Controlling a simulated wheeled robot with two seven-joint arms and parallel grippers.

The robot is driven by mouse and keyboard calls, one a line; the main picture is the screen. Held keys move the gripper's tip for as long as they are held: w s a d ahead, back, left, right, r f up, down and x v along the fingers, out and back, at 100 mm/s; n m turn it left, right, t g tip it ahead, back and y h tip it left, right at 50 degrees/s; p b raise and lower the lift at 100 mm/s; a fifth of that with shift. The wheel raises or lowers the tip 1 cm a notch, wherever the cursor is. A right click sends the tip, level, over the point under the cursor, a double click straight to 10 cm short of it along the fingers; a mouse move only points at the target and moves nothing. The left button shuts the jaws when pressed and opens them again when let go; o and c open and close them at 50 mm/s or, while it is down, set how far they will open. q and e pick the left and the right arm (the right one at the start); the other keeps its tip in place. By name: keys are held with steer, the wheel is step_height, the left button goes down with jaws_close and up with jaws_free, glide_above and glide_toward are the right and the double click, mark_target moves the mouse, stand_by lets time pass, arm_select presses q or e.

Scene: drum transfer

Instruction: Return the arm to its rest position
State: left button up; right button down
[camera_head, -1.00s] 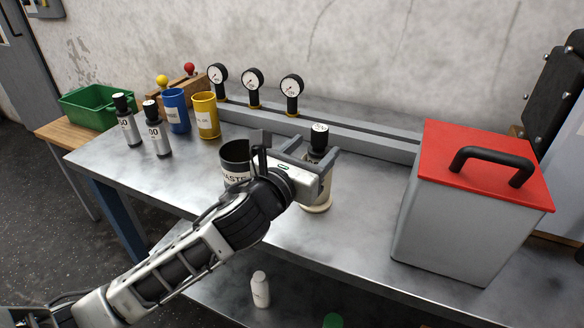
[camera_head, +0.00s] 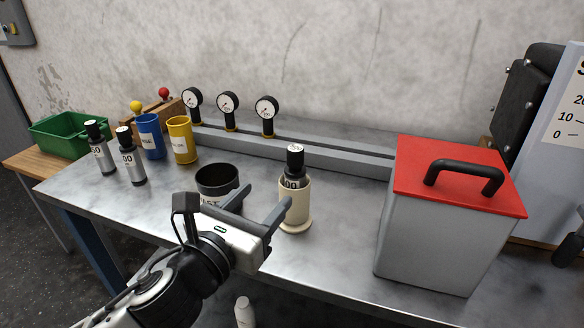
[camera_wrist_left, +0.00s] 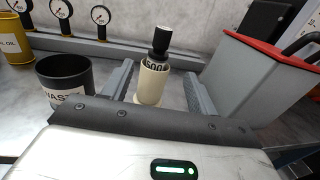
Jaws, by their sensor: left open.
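My left gripper (camera_head: 266,198) is open and empty, its two fingers pointing toward the cream cup holder (camera_head: 295,208) on the bench. A dark bottle with a black cap and white top (camera_head: 294,160) stands upright in that holder. In the left wrist view the bottle (camera_wrist_left: 160,45) and the holder (camera_wrist_left: 152,82) appear between the open fingers (camera_wrist_left: 158,85), beyond the palm. The fingers look clear of the bottle. The right gripper is out of view.
A black waste cup (camera_head: 217,178) stands close left of the gripper. A grey box with a red lid (camera_head: 440,235) is at the right. Two labelled bottles (camera_head: 130,160), a blue cup (camera_head: 151,138), a yellow cup (camera_head: 182,140) and a green bin (camera_head: 62,135) stand left. Gauges (camera_head: 228,105) line the back.

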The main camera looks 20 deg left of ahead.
arm_select(q)
steer(key=f+n+y, duration=0.1)
steer(key=n, duration=0.2)
steer(key=s+a+f+n+g+y, duration=0.1)
steer(key=f+n, duration=0.1)
steer(key=n, duration=0.1)
steer(key=a+f+n+g+y, duration=0.1)
steer(key=f+n, duration=0.1)
steer(key=n, duration=0.1)
steer(key=shift+s+a+f, duration=0.1)
steer(key=shift+s+a, duration=0.05)
steer(key=shift+s, duration=0.1)
steer(key=s+f+n+g, duration=1.2)
steer(key=s+f+n, duration=0.45)
steer(key=n, duration=0.95)
steer(key=w+d+t+h+p, duration=0.3)
steer(key=w+d+t, duration=0.2)
steer(key=d+t, duration=0.1)
steer(key=shift+w+n+t, duration=0.25)
steer(key=shift+n+t, duration=0.05)
steer(key=shift+t, duration=0.1)
steer(key=shift+d, duration=0.1)
